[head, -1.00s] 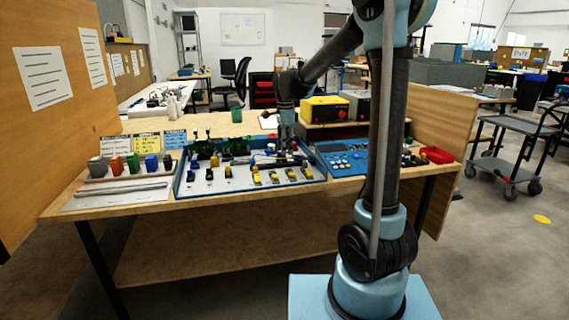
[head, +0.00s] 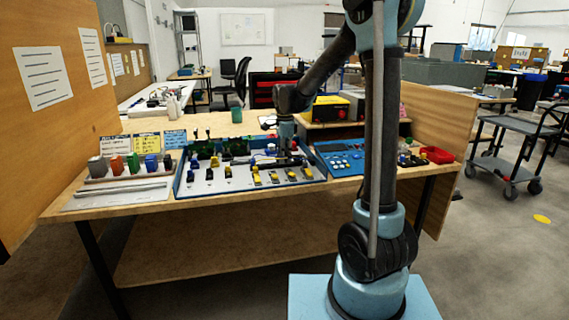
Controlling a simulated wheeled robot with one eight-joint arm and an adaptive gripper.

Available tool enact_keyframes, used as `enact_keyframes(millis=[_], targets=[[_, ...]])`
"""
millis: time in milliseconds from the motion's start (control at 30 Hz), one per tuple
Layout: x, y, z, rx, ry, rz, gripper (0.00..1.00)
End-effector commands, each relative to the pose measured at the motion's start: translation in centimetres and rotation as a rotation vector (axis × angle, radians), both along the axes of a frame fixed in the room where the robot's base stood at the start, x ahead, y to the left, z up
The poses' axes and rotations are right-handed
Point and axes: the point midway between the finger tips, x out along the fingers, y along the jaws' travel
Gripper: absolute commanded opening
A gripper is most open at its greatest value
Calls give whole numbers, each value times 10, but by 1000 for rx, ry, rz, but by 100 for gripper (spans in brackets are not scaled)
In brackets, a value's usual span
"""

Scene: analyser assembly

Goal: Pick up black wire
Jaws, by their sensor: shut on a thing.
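My gripper (head: 286,150) is small in the head view, at the back right part of the blue-edged tray (head: 230,186) on the workbench. It points down and is shut on a thin dark piece, which appears to be the black wire (head: 276,161). The wire lies low over or against the tray's back area; I cannot tell whether it touches. The fingertips and the wire's ends are too small to make out.
Black and yellow connectors (head: 274,178) stand in the tray's front. A blue panel (head: 345,158) is to the right, a yellow-topped box (head: 328,108) behind. Coloured blocks (head: 133,163) stand at left. A red bin (head: 437,155) is at the right edge.

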Motion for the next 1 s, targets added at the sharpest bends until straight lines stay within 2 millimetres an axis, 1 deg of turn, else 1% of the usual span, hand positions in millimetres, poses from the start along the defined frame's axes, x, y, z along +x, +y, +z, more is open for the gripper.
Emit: enact_keyframes(millis=[200, 333, 467, 700, 800, 1000], targets=[[0, 0, 1, 0, 0, 0, 3], [0, 0, 9, 0, 0, 0, 3], [0, 0, 27, 0, 0, 0, 3], [0, 0, 69, 0, 0, 0, 3], [0, 0, 83, 0, 0, 0, 3], [0, 0, 98, 0, 0, 0, 3]])
